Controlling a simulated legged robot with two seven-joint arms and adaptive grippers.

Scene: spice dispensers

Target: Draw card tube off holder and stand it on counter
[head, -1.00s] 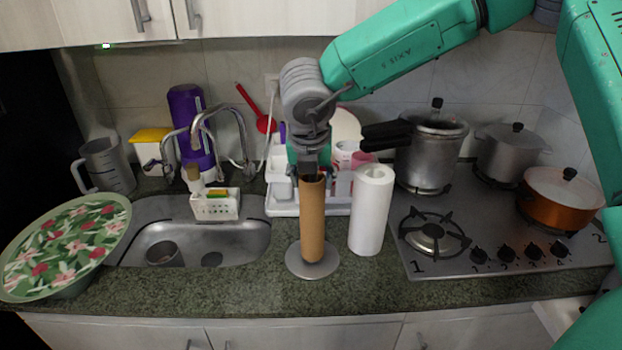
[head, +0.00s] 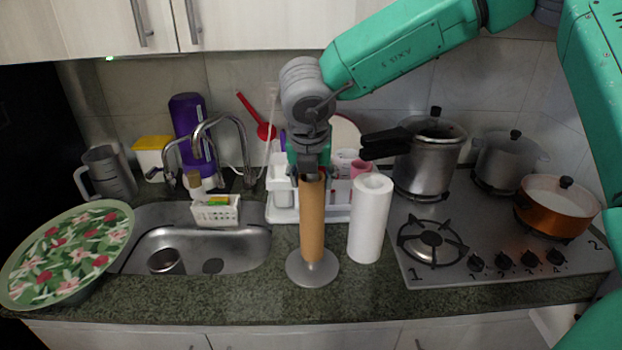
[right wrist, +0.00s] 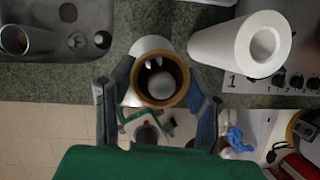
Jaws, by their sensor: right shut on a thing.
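The brown card tube (head: 312,222) stands upright over the round grey base of the holder (head: 313,268) near the counter's front edge. My right gripper (head: 311,172) points down at the tube's top end and is shut on it. In the right wrist view the tube's open round end (right wrist: 160,82) lies between the two fingers, with something pale inside it. The tube's lower end meets or nearly meets the holder's base; I cannot tell if there is a gap. My left gripper is not in view.
A white paper roll (head: 370,218) stands close to the right of the tube, on the granite counter (head: 240,292). The sink (head: 205,245) is to the left, the stove (head: 480,235) with pots to the right. A white dish rack (head: 283,208) stands behind. Bare counter lies in front of the sink.

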